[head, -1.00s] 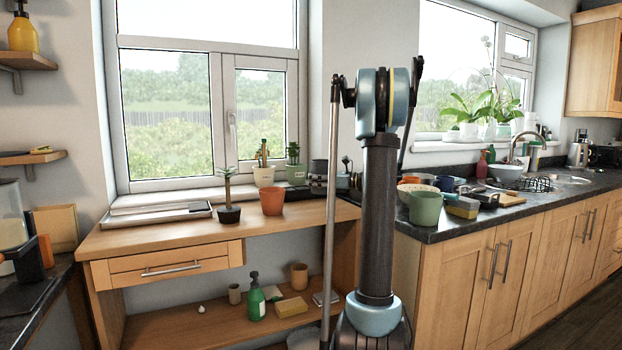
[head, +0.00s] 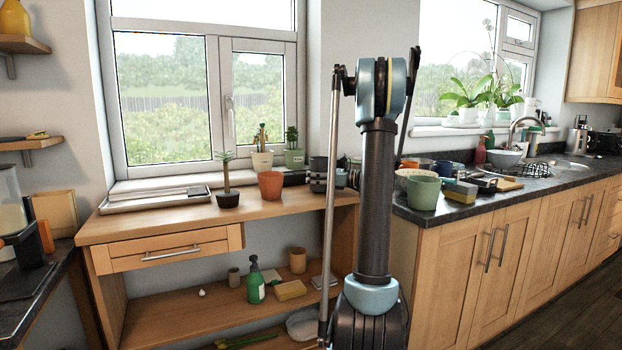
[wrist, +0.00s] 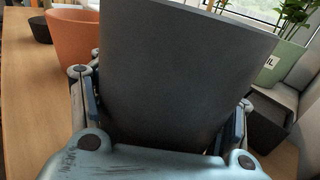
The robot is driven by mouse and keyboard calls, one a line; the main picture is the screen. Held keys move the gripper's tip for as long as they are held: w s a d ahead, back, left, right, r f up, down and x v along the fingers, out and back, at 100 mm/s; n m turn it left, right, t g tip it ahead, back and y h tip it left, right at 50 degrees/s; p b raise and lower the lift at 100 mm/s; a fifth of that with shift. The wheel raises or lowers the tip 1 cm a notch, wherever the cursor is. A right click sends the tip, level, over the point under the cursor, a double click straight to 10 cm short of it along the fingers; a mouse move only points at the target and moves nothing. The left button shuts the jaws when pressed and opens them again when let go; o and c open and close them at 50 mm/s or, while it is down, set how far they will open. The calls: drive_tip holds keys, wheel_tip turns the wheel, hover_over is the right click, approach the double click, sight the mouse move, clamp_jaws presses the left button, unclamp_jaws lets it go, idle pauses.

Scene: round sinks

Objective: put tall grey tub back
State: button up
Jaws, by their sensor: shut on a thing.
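The tall grey tub (wrist: 180,60) is dark, wide-rimmed and fills the middle of the wrist view. My gripper (wrist: 163,112) is shut on it, with one finger along each side. The tub's lower end is hidden behind the gripper body. In the head view the tub (head: 318,164) shows small above the right part of the wooden desk, right of the terracotta pot, partly covered by my gripper. I cannot tell whether its base touches the desktop.
The terracotta pot (head: 270,185) stands just left of the tub on the wooden desk (head: 160,224). A green-potted plant (head: 294,158) stands behind, near the window. A small dark-potted plant (head: 228,199) is farther left. The desk's front middle is clear. The counter at right is cluttered.

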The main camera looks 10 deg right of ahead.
drive_tip(key=shift+f, duration=0.5)
idle(0.4)
drive_tip(key=o, duration=1.6)
drive_tip(key=shift+o, duration=0.2)
drive_tip(key=shift+d, duration=0.15)
